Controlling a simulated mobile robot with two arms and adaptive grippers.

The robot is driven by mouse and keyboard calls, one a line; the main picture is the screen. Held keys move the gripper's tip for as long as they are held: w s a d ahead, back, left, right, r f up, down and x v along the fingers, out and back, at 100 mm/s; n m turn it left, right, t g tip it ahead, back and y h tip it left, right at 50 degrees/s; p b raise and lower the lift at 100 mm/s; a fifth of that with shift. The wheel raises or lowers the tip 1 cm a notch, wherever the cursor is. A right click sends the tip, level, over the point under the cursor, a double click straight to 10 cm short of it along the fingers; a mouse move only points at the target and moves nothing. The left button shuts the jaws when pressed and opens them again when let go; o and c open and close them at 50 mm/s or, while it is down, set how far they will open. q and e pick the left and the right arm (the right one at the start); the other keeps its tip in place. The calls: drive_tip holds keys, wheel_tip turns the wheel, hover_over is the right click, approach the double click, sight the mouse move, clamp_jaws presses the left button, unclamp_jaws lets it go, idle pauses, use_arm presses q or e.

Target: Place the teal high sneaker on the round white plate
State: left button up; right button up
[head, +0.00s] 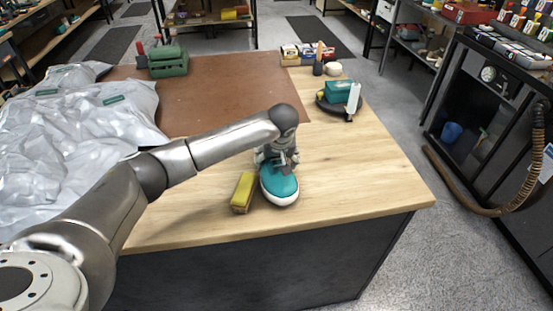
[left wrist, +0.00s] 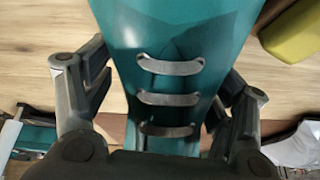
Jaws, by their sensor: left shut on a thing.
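The teal high sneaker (head: 281,187) has a white sole and is at the front of the wooden table, its toe toward me. My left gripper (head: 278,163) is over its upper part and shut on it. In the left wrist view the teal upper (left wrist: 180,30) with grey lace bars lies between the two fingers of the left gripper (left wrist: 158,100). I cannot tell if the sole touches the table. No round white plate is plain to see; a small pale round thing (head: 333,69) is at the back right. My right gripper is not in view.
A yellow block (head: 243,193) stands close left of the sneaker. A crumpled plastic sheet (head: 95,115) covers the left, a green crate (head: 168,64) behind. The table's right front is clear.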

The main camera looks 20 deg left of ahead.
use_arm(q)
drive_tip(key=shift+w+f, duration=0.1)
drive_tip(key=shift+f, duration=0.15)
drive_tip(key=o, duration=1.3)
drive_tip(key=shift+f, duration=0.15)
